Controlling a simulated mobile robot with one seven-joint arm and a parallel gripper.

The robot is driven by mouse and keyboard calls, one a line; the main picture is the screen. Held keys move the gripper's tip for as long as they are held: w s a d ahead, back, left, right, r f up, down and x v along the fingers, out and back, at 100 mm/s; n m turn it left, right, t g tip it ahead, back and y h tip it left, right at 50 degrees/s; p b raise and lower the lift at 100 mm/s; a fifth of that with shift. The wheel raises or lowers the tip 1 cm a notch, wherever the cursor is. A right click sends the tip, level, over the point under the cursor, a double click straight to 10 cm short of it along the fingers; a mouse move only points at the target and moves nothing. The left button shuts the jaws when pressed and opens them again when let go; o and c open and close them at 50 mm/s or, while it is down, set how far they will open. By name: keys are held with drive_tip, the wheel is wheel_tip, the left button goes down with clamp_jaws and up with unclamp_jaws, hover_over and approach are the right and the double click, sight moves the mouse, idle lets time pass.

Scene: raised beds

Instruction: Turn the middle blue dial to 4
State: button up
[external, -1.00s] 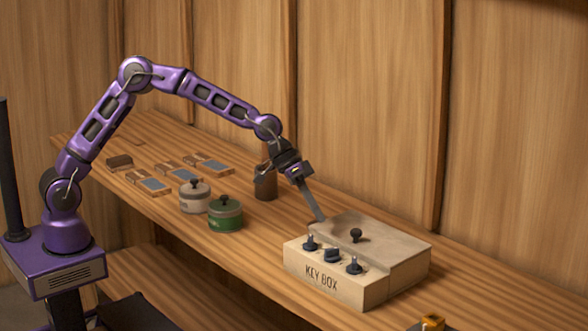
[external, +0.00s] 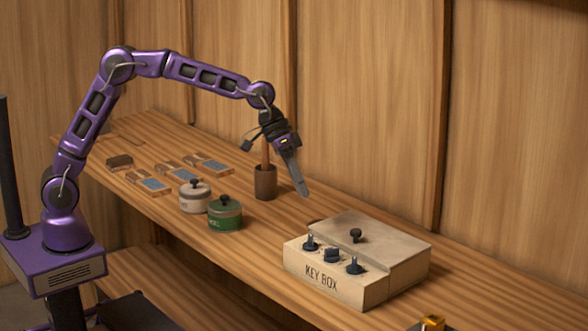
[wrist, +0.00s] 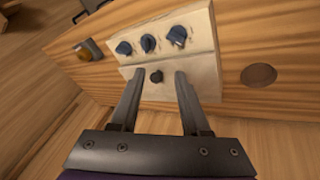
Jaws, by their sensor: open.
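The pale wooden key box (external: 322,280) stands on the bench with three blue dials in a row on its front step. The middle blue dial (external: 333,255) sits between the left dial (external: 311,243) and the right dial (external: 354,265). In the wrist view the middle dial (wrist: 147,43) shows beyond my fingertips, unobstructed; its scale numbers are too small to read. My gripper (external: 303,194) is open and empty, above and behind the box's left end, touching nothing. In the wrist view, the gripper (wrist: 158,76) frames the lid's black knob (wrist: 156,76) between its fingers, apart from it.
A green pot (external: 226,216), a white pot (external: 194,199) and a brown cup (external: 265,184) stand left of the box. An orange object (external: 432,323) is at the near right.

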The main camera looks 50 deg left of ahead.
sight(333, 248)
drive_tip(key=s+d+r+n+t+y, duration=0.1)
drive_tip(key=s+d+r+t+y, duration=0.2)
drive_tip(key=s+d, duration=0.4)
drive_tip(key=shift+g, duration=0.3)
drive_tip(key=x, duration=0.5)
drive_tip(key=w+x, duration=0.1)
drive_tip(key=x, duration=1)
drive_tip(key=shift+w, duration=0.45)
clamp_jaws()
